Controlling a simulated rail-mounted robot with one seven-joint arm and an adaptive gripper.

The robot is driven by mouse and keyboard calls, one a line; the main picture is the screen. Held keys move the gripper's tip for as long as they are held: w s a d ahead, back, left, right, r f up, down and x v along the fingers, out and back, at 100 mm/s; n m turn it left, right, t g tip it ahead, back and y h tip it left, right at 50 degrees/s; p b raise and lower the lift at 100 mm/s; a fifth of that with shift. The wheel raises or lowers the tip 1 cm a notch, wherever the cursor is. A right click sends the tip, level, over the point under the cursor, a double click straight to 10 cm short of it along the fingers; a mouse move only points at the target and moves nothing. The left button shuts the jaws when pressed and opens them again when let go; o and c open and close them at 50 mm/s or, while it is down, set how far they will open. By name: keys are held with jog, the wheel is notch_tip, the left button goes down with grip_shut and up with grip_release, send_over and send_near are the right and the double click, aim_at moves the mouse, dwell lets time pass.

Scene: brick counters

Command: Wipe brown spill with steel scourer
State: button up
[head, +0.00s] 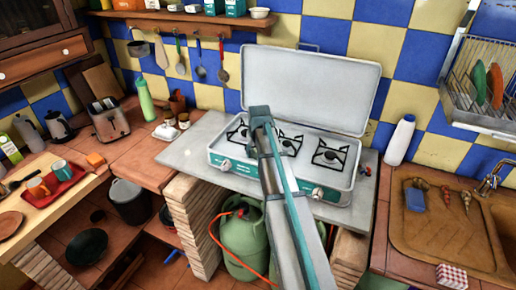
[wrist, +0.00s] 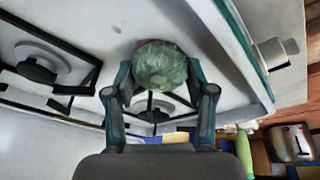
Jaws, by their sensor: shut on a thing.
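In the wrist view, my gripper (wrist: 160,91) is shut on a round grey-green steel scourer (wrist: 159,64). The scourer is over the pale top of the gas stove (wrist: 200,70), between two burners; I cannot tell if it touches the surface. A small faint pinkish-brown spot (wrist: 116,29) shows on the stove top, apart from the scourer, up and left of it. I cannot tell if more of the spill lies under the scourer. In the head view, my arm crosses in front of the stove (head: 221,161) and hides my gripper and the scourer.
Burner grates (head: 329,155) stand up from the stove top, and its open lid (head: 315,90) rises behind. Hanging utensils (head: 200,72) are at the back left. A toaster (head: 109,122) and green bottle (head: 146,100) stand left. A white bottle (head: 400,140) and sink (head: 440,235) are right.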

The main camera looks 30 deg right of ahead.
jog(key=shift+s+a, duration=0.5)
jog(key=shift+a, duration=0.1)
jog(key=shift+w+a+f, duration=0.1)
jog(key=shift+w+a, duration=0.35)
jog(key=shift+w, duration=0.2)
jog(key=shift+w+d, duration=1.15)
jog(key=shift+d, duration=0.2)
jog(key=shift+w+d+r, duration=0.15)
jog(key=shift+r, duration=0.05)
jog(key=shift+w+d+r+p, duration=0.15)
jog(key=shift+r+p, duration=0.55)
jog(key=shift+r, duration=0.5)
jog(key=shift+s+d+r+p, duration=0.15)
jog(key=shift+r+p, duration=0.55)
jog(key=shift+r, duration=0.5)
jog(key=shift+w+a+r+p, duration=0.2)
jog(key=shift+r+p, duration=0.1)
jog(key=shift+r, duration=0.2)
jog(key=shift+s, duration=0.2)
jog(key=shift+r, duration=0.1)
